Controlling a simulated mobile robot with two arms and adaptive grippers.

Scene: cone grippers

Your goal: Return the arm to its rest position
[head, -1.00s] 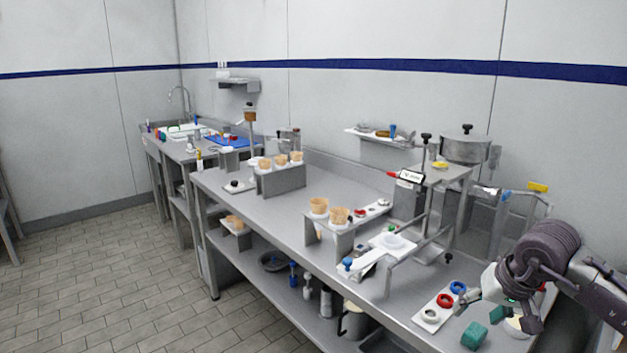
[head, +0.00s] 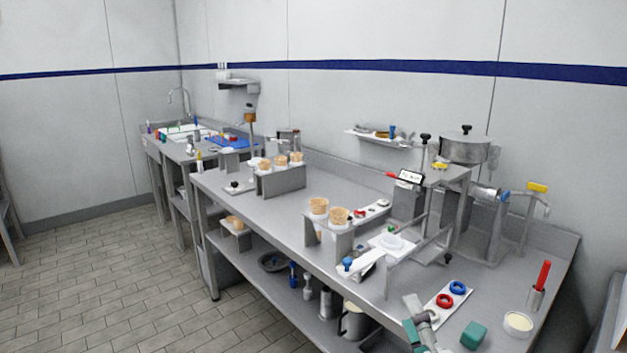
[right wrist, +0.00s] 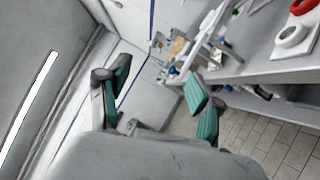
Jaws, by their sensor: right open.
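My right gripper (head: 418,328) shows at the bottom edge of the head view, in front of the near bench edge and partly cut off. In the right wrist view my right gripper (right wrist: 162,98) has its two teal-padded fingers spread wide, with nothing between them. The arm behind it is out of the head view. My left gripper is not in view.
The steel bench (head: 270,210) is close behind the gripper. Floor (head: 120,300) at left is clear.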

